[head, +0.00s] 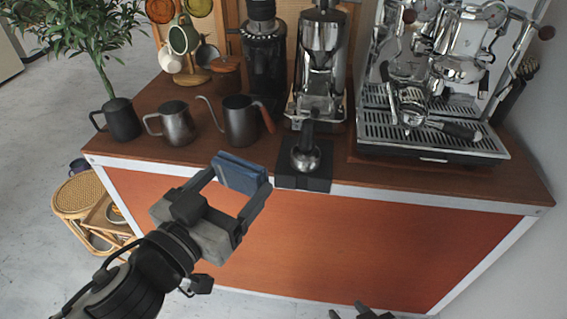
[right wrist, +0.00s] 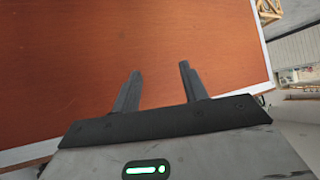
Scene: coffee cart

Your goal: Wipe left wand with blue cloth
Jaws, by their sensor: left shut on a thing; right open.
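The blue cloth (head: 241,173) is a folded pad between the fingers of my left gripper (head: 239,186). My left gripper is shut on it and holds it in front of the cart's front edge. The espresso machine (head: 440,70) stands at the right of the cart top. Its left steam wand is hard to make out among the shiny metal parts. My right gripper (head: 361,312) shows only its fingertips at the bottom of the head view. In the right wrist view my right gripper (right wrist: 160,78) is open and empty, facing the orange cart front.
A tamper (head: 306,155) stands on a black mat (head: 290,180) at the front edge. A grinder (head: 320,65) and mug stand (head: 193,70) are behind.

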